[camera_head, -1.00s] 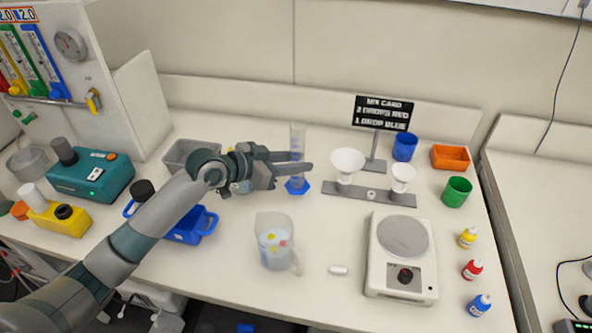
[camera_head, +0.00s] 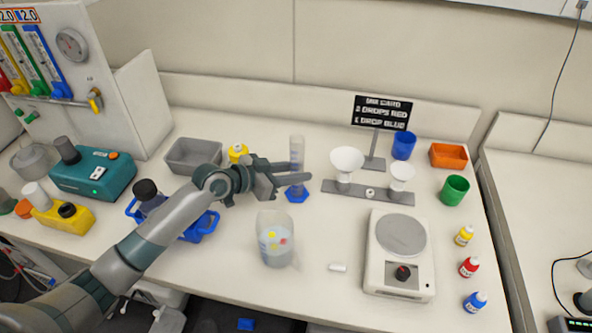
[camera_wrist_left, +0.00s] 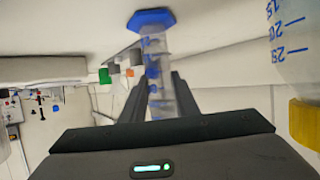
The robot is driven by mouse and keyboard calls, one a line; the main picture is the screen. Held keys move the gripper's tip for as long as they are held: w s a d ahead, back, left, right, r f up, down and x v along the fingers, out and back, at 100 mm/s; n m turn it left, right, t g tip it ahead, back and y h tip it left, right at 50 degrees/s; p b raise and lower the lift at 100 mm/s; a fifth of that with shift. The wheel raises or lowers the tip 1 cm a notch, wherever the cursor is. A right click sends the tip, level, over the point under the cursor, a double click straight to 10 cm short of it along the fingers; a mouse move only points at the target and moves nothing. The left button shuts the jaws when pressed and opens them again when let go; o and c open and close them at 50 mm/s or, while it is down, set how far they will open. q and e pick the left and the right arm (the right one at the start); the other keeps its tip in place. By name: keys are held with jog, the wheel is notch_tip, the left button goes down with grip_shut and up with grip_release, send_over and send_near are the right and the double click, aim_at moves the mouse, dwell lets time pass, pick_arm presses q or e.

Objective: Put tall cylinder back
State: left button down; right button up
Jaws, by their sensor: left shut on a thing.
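The tall cylinder (camera_head: 297,151) is clear, with a blue hexagonal base (camera_head: 297,195), and stands upright left of the rack with white funnels. My left gripper (camera_head: 300,178) is shut around its lower body, coming in from the left. In the left wrist view the clear cylinder (camera_wrist_left: 157,75) sits between the fingers, with its blue base (camera_wrist_left: 151,19) at the top of the picture. I cannot tell whether the base touches the table. My right gripper is not in view.
A clear beaker (camera_head: 274,243) stands in front of the cylinder. The funnel rack (camera_head: 372,194) is to its right, with a balance (camera_head: 399,260) nearer. A yellow-capped vessel (camera_head: 238,152) and a grey tray (camera_head: 190,155) are behind my arm. A blue tray (camera_head: 205,224) lies under it.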

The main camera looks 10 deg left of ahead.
pick_arm(q)
jog(key=shift+f, duration=0.1)
jog(key=c, duration=1.4)
grip_release()
jog(key=shift+s+a+r+b, duration=0.25)
jog(key=shift+s+a+b, duration=0.1)
jog(key=shift+a, duration=0.15)
jog(key=shift+b+v, duration=1.5)
jog(key=shift+v, duration=3.9)
jog(key=shift+d+r, duration=0.1)
